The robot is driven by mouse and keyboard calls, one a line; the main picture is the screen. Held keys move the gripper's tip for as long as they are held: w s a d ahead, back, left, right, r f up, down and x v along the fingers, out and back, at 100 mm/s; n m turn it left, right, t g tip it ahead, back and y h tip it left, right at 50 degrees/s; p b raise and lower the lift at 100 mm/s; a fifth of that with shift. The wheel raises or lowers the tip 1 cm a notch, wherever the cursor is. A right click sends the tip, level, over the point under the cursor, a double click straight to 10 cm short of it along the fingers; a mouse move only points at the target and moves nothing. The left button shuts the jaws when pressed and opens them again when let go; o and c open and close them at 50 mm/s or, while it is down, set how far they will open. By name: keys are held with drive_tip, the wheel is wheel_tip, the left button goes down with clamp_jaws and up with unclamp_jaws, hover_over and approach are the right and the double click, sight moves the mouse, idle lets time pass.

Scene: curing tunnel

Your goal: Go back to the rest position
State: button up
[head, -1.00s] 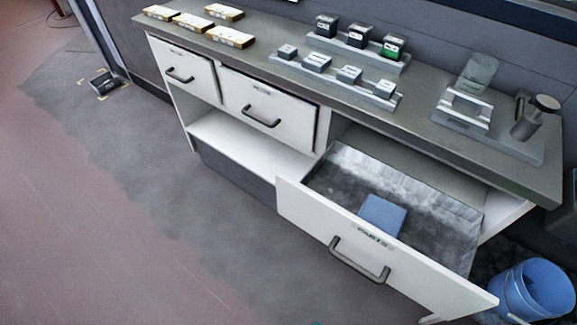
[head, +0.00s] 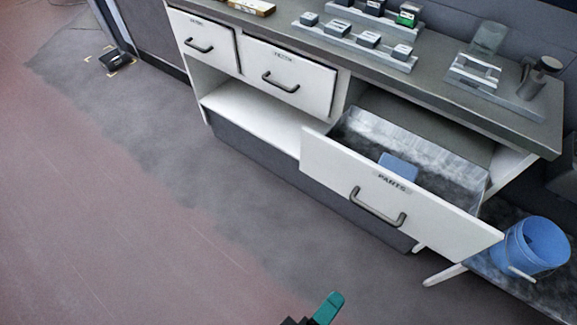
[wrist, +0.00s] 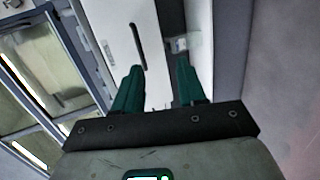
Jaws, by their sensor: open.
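My gripper (wrist: 157,88) shows in the wrist view with its two green fingers spread apart and nothing between them. In the head view only one green fingertip (head: 328,308) shows at the bottom edge, over the floor and in front of the drawer unit. The open drawer labelled PARTS (head: 330,160) is pulled out, with a blue block (head: 398,166) inside it. My gripper is apart from the drawer and its handle (head: 377,208).
The bench (head: 440,78) carries racks of small blocks, a stand and a dark cylinder. Two upper drawers (head: 290,75) are closed. A blue bucket (head: 535,245) stands right of the open drawer. A small dark device (head: 117,60) lies on the floor. The floor at left is clear.

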drive_tip(key=s+d+m+g+y+p, duration=0.2)
drive_tip(key=d+m+g+y+p, duration=0.4)
drive_tip(key=d, duration=1.4)
drive_tip(key=m+g+y, duration=0.3)
drive_tip(key=m, duration=0.1)
drive_tip(key=shift+s+d+r+p, duration=0.2)
drive_tip(key=shift+s+r+p, duration=0.1)
drive_tip(key=shift+s+r, duration=0.1)
